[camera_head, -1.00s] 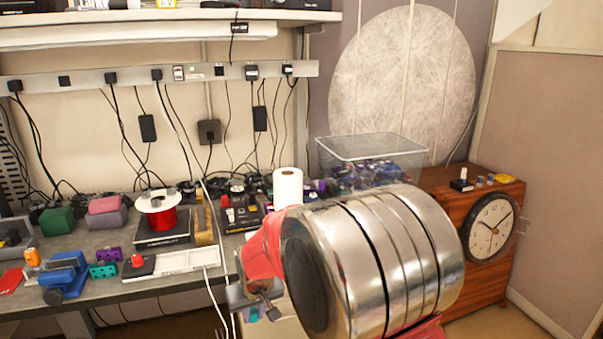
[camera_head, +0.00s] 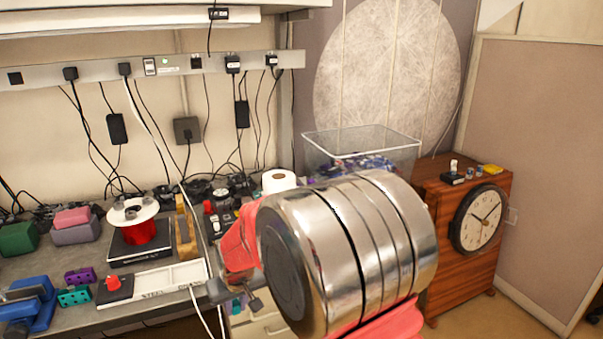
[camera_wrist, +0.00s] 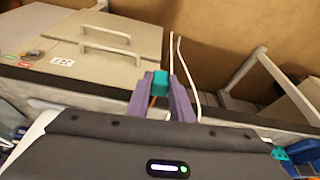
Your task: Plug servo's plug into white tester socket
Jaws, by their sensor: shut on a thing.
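In the wrist view my gripper (camera_wrist: 160,90) has purple fingers closed on a small teal plug (camera_wrist: 160,82). An orange lead shows just below it, between the fingers. In the head view my gripper is mostly hidden behind my silver arm link, low in front of the bench edge. A white strip-like unit (camera_head: 172,279) lies along the bench's front edge, with a black box with a red knob (camera_head: 114,286) at its left end. I cannot tell which part is the tester socket. Purple and teal perforated blocks (camera_head: 75,296) lie to the left; I cannot identify the servo among them.
A red wire spool (camera_head: 139,232) stands on a black scale, left of a paper roll (camera_head: 279,181). A blue vise (camera_head: 30,306) is at the front left. A white cable (camera_head: 202,308) hangs over the bench edge. A clear bin (camera_head: 362,142) and wooden clock cabinet (camera_head: 445,245) stand right.

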